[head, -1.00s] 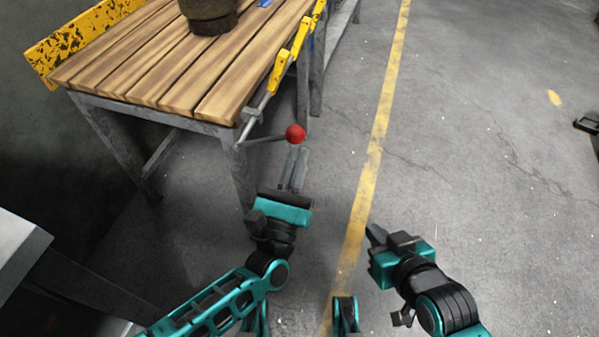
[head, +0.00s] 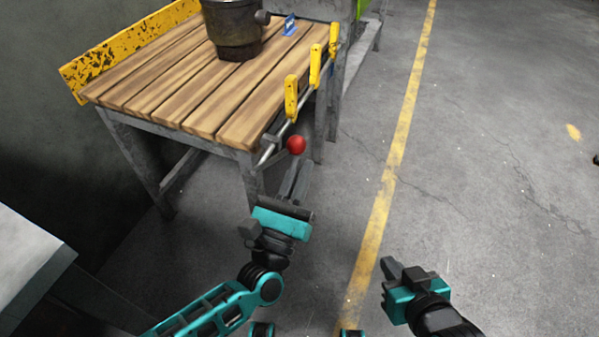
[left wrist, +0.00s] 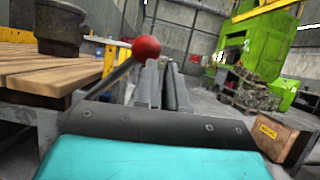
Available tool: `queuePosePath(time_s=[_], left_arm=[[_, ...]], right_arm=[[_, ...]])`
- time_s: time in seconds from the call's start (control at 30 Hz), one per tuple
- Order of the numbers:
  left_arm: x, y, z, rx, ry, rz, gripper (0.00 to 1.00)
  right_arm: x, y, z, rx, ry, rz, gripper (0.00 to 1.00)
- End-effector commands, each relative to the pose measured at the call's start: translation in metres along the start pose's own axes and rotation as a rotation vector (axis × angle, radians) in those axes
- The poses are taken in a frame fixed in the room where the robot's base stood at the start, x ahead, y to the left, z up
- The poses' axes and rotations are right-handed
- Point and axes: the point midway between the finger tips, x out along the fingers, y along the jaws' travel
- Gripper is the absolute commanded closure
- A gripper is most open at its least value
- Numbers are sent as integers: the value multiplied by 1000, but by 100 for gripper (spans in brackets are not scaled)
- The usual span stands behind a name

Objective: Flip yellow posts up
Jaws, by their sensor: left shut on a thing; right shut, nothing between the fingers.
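Three yellow posts, the near one (head: 291,97), the middle one (head: 315,64) and the far one (head: 333,40), stand about upright along a grey rod at the right edge of the wooden table (head: 185,92). A lever with a red ball knob (head: 297,145) sticks out from the near end of that rod; the knob also shows in the left wrist view (left wrist: 146,49). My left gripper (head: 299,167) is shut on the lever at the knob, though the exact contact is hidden. My right gripper (head: 388,266) is shut and empty over the floor, apart from everything.
A dark metal pot (head: 234,32) and a small blue item (head: 289,25) stand on the table. A grey surface (head: 30,262) is at the lower left.

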Motion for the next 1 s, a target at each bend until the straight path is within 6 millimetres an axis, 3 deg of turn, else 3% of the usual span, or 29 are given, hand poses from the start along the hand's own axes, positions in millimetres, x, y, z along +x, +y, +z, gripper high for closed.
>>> queuePosePath(time_s=[0.03,0.27,0.7,1.0], left_arm=[[9,-4,13,-2,-35,-5,100],[7,-4,13,-2,-35,-3,100],[-62,0,1,-2,-5,0,100],[-75,1,0,-2,-2,1,100]], right_arm=[[-1,0,-1,0,0,0,100],[-1,0,-1,1,-1,0,100],[1,-2,1,8,-1,-2,100],[1,-2,0,9,2,-3,100]])
